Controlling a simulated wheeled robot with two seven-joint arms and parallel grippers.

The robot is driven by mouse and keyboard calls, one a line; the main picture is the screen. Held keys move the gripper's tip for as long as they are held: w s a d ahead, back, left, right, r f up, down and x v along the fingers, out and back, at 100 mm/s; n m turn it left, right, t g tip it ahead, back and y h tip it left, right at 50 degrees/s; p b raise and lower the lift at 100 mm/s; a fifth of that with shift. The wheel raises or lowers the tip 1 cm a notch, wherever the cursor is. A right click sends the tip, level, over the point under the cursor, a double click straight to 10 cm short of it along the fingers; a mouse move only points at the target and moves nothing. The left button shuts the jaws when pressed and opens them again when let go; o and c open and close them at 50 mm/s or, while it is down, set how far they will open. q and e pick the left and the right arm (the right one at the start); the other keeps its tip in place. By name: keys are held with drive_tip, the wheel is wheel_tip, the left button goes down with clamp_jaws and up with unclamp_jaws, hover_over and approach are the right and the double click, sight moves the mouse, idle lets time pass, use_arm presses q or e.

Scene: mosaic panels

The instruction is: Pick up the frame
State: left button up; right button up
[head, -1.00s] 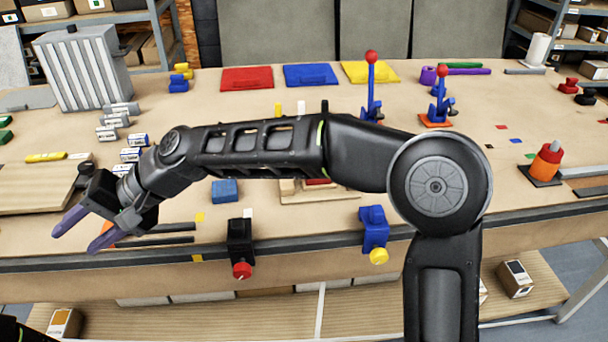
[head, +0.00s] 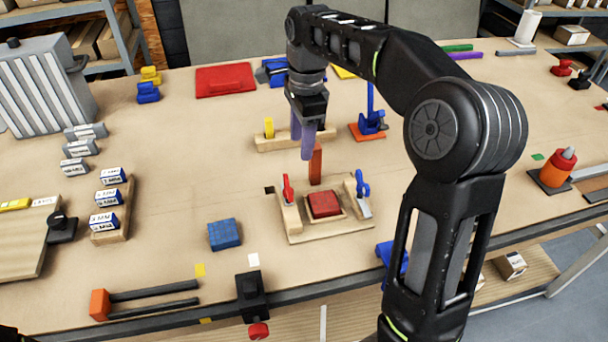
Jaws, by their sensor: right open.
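A wooden base (head: 335,230) lies on the bench, with a low square wooden border around a red block (head: 323,204). I cannot tell for sure whether this border is the frame. A red-handled clamp (head: 288,189) stands on its left side and a blue-handled one (head: 362,188) on its right. My right gripper (head: 302,143) points down with its purple fingers apart and empty. In the picture it is above and behind the base, near an upright orange-brown block (head: 316,164). I cannot tell whether they touch. My left gripper is not in view.
A blue block (head: 224,234) lies left of the base. A wooden strip with a yellow piece (head: 269,127) is behind it. A black clamp (head: 251,296) is on the front edge. A red panel (head: 225,80) lies at the back.

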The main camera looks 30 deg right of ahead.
drive_tip(key=d, duration=0.1)
drive_tip(key=d+m, duration=0.1)
drive_tip(key=s+d, duration=0.1)
drive_tip(key=shift+r+h, duration=0.3)
drive_tip(key=shift+r, duration=0.1)
drive_tip(key=shift+a, duration=0.1)
wheel_tip(320, 180, down, 3)
drive_tip(key=shift+r+b, duration=0.1)
drive_tip(key=shift+b, duration=1.1)
drive_tip(key=shift+r, duration=0.1)
